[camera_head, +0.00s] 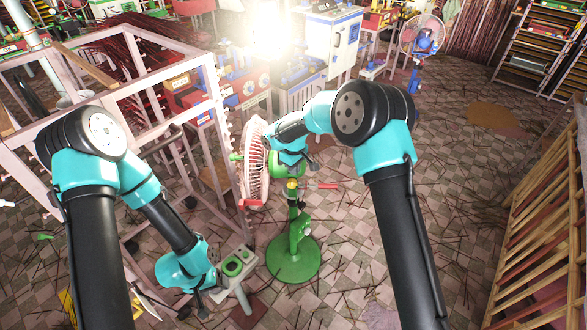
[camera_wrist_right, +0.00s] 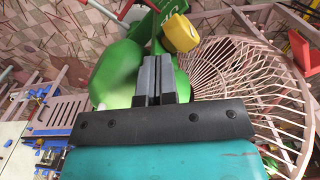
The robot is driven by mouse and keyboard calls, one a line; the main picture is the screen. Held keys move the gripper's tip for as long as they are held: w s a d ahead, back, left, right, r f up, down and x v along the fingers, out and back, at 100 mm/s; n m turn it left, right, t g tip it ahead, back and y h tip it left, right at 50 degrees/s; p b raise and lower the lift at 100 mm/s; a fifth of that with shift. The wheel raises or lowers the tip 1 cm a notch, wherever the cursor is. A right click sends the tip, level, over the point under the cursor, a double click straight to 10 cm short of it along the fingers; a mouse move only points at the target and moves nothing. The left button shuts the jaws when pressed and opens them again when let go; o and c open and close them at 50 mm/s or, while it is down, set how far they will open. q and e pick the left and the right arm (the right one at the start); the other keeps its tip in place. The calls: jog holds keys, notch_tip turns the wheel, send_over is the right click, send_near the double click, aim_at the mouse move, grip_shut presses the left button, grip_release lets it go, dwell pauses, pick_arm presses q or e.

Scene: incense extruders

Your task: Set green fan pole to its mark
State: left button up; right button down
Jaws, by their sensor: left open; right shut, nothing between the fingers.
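The green fan stands upright in the head view, with a round green base (camera_head: 292,262) and a green pole (camera_head: 297,212) rising from it. Its pale wire cage (camera_head: 256,165) faces left. A yellow knob (camera_head: 292,185) sits near the pole's top and also shows in the right wrist view (camera_wrist_right: 180,33). My right gripper (camera_head: 313,166) is shut and empty beside the fan's head; its fingers overlap the green motor housing (camera_wrist_right: 117,75) in the wrist view, and contact cannot be told. My left gripper (camera_head: 201,311) is low, left of the base, and open. I cannot make out a mark on the pole.
A grey stand with green rings (camera_head: 232,268) is between my left gripper and the fan base. A pale metal frame (camera_head: 215,100) stands at left, a wooden rack (camera_head: 535,230) at right. Another fan (camera_head: 421,38) stands behind. Thin sticks litter the open tiled floor.

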notch_tip(320, 180, up, 14)
dwell(0.5)
jog(key=s+d+f+m+y, duration=0.1)
jog(key=s+d+f+m, duration=0.15)
jog(key=s+f, duration=0.35)
jog(key=s+d+f+m+y, duration=0.1)
jog(key=s+d+f, duration=0.25)
jog(key=f, duration=0.55)
jog(key=s+d+f+m+y, duration=0.1)
jog(key=s+d+f, duration=0.3)
jog(key=f, duration=0.3)
jog(key=s+d+f+m, duration=0.2)
jog(key=s, duration=0.5)
jog(key=s+d+f+m, duration=0.2)
jog(key=s+d+f, duration=0.1)
jog(key=s, duration=0.3)
jog(key=s+d+f+m, duration=0.2)
jog(key=s+d+m, duration=0.1)
jog(key=s, duration=0.4)
jog(key=shift+s+f+t+y, duration=0.35)
jog(key=shift+t+y, duration=0.05)
